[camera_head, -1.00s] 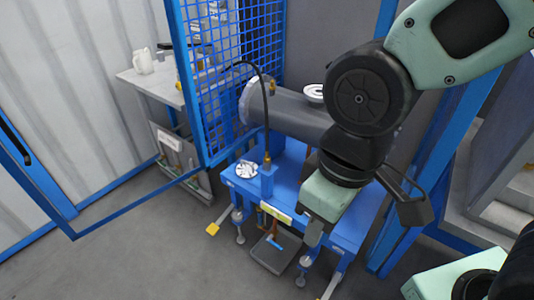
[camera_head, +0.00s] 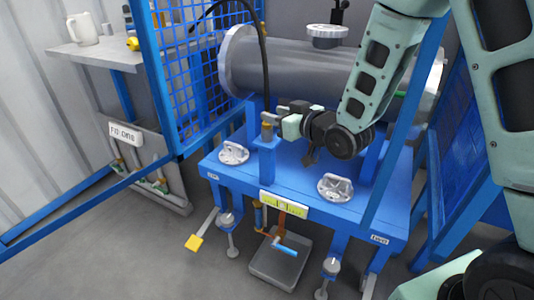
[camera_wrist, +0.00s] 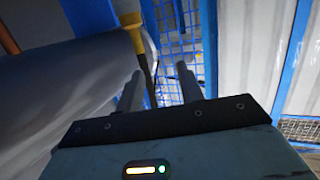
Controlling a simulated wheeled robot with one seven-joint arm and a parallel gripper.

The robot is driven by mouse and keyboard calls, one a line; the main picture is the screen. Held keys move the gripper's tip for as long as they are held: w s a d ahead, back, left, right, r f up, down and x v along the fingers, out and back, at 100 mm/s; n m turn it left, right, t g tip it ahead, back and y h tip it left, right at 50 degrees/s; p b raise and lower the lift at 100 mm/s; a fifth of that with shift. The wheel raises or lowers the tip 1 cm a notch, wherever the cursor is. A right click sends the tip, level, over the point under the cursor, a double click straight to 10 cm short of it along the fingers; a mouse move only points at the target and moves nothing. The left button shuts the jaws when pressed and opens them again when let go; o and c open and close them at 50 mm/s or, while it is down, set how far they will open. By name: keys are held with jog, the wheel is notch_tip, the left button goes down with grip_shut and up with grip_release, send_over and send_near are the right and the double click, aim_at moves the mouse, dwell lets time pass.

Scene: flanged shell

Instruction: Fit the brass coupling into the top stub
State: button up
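The brass coupling (camera_head: 267,125) is at the lower end of a black hose, upright on the small blue post at the bench's left part. My gripper (camera_head: 275,119) is beside it, to its right, fingers pointing left. In the wrist view the two fingers (camera_wrist: 158,72) are apart, with nothing clearly held. A yellow-brown piece (camera_wrist: 133,30) with a dark stem, apparently the coupling and hose, shows beyond the left finger. Whether it lies between the fingertips I cannot tell. The top stub (camera_head: 327,31) is a pale flanged ring on top of the grey shell.
Metal flanged pieces sit on the bench, left (camera_head: 233,153) and right (camera_head: 335,187). A blue mesh panel (camera_head: 195,85) stands close at left. The black hose (camera_head: 264,60) arches above the post.

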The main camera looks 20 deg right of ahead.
aim_at(267, 110)
jog(key=shift+t+y, duration=0.3)
jog(key=shift+t, duration=0.6)
jog(key=w+f+b, duration=0.1)
jog(key=w, duration=0.1)
jog(key=w+f+b, duration=0.1)
jog(key=w+b, duration=0.1)
jog(key=w, duration=0.1)
jog(key=w+b, duration=0.1)
jog(key=w, duration=0.2)
jog(key=shift+a+f, duration=0.1)
jog(key=shift+f, duration=0.3)
jog(key=shift+s, duration=0.1)
grip_shut()
